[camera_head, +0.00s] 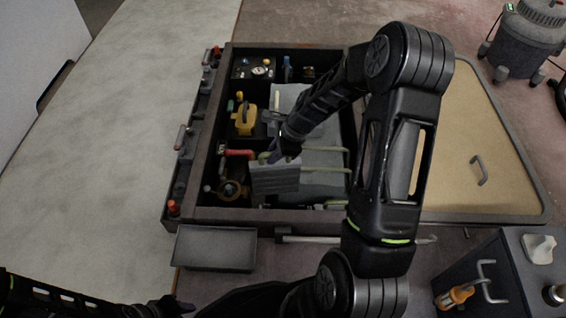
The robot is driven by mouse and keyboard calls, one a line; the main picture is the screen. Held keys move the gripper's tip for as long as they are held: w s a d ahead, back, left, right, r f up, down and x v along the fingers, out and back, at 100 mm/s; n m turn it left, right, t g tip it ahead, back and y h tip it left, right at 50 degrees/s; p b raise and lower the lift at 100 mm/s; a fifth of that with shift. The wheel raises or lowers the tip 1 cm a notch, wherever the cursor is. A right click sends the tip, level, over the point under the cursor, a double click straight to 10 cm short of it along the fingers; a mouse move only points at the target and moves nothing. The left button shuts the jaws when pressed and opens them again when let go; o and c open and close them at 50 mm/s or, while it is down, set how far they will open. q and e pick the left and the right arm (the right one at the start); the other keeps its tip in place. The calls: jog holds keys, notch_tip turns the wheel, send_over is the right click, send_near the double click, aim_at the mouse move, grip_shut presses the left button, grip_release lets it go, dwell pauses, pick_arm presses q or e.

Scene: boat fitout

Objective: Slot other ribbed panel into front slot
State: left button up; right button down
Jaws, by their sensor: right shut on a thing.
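My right gripper (283,156) reaches over the open dark box (236,215) and is shut on a grey ribbed panel (275,181). The panel hangs below the fingers in the front half of the box, beside green rods or pipes (325,170). The fingertips are small and dark here, and part of the grip is hidden. I cannot tell whether the panel touches anything below it, and I cannot make out the front slot clearly. My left gripper (183,306) is low at the bottom edge, away from the box; its jaws are too unclear to read.
Inside the box are a yellow part (244,119), a red-handled part (237,153) and a gauge panel (255,69). A grey tray (215,248) lies in front. A tan lid (470,150) is at right. A dark cabinet (490,265) stands lower right, and a vacuum-like machine (525,40) upper right.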

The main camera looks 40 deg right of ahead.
aim_at(283, 178)
jog(key=shift+m+h, duration=0.4)
jog(key=shift+m, duration=0.4)
jog(key=d+f, duration=0.1)
jog(key=s+d+f, duration=0.1)
jog(key=f, duration=0.1)
jog(key=shift+s+d, duration=0.1)
jog(key=shift+d, duration=0.25)
jog(key=shift+r, duration=0.1)
notch_tip(283, 178, down, 9)
jog(key=b, duration=0.8)
jog(key=shift+r, duration=0.2)
jog(key=shift+f+b, duration=0.55)
jog(key=shift+f, duration=0.15)
jog(key=shift+f, duration=0.1)
